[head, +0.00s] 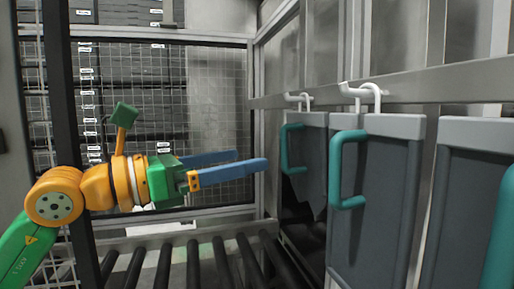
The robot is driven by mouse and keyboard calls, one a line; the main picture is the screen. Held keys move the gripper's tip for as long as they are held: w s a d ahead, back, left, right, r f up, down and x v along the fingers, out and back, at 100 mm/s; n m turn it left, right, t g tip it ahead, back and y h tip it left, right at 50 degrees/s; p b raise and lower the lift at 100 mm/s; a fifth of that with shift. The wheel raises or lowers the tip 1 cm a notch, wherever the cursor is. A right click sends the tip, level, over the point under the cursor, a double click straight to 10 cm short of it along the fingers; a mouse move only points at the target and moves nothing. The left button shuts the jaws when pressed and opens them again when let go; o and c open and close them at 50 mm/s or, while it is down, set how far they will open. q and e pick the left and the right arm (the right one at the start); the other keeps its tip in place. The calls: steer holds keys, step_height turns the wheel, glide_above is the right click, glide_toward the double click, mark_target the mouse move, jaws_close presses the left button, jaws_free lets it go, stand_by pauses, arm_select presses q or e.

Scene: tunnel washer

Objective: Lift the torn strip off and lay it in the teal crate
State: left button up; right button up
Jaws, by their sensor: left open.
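The torn strip (307,185) is a dark grey panel with a pale top band and a ragged lower edge. It hangs from a white hook (299,99) on the rail and has a teal handle (285,148) on its front. My left gripper (251,159) is open and empty, with its two blue fingers pointing right. In the picture its fingertips end a little left of the teal handle, and I see no contact. My right gripper is not in view. I see no teal crate in this view.
A second, whole strip (384,205) with a teal handle (338,168) hangs close beside the torn one. Another strip (470,210) is at the right edge. A metal rail (440,84) runs above them. Black rollers (222,262) lie below, and a wire mesh panel (215,90) stands behind.

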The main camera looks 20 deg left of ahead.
mark_target(282, 152)
arm_select(q)
steer(key=p+x, duration=0.2)
steer(key=x, duration=0.6)
steer(key=shift+w+p, duration=0.3)
steer(key=shift+a, duration=0.25)
steer(key=shift+c, duration=0.9)
steer(key=c, duration=0.4)
jaws_close()
steer(key=shift+r, duration=0.1)
steer(key=shift+r+p, duration=0.5)
steer(key=shift+r, duration=0.05)
stand_by(0.6)
